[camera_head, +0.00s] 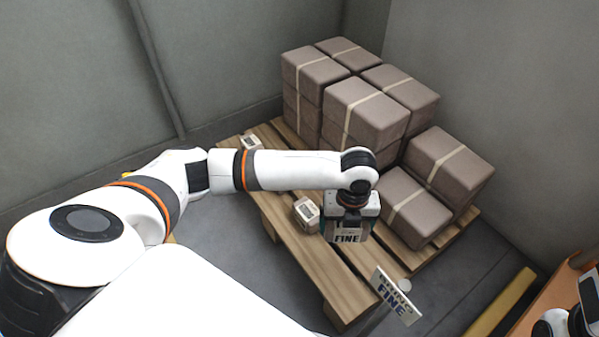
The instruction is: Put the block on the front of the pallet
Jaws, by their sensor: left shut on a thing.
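The wooden pallet (335,277) lies on the floor in the middle of the head view. My left gripper (350,222) points down over its front part. It is shut on a block (347,238), mostly hidden under the gripper; a pale face lettered "FINE" shows at its lower edge. I cannot tell whether the held block touches the pallet. A small beige block (306,214) sits on the pallet just left of the gripper. Another small block (251,142) sits at the pallet's far left end.
Brown strapped boxes (365,110) are stacked on the pallet's back part, with more boxes (447,165) at its right. A pale sign lettered "FINE" (397,297) stands by the near right corner. Grey walls close in behind. A yellow bar (500,305) lies at right.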

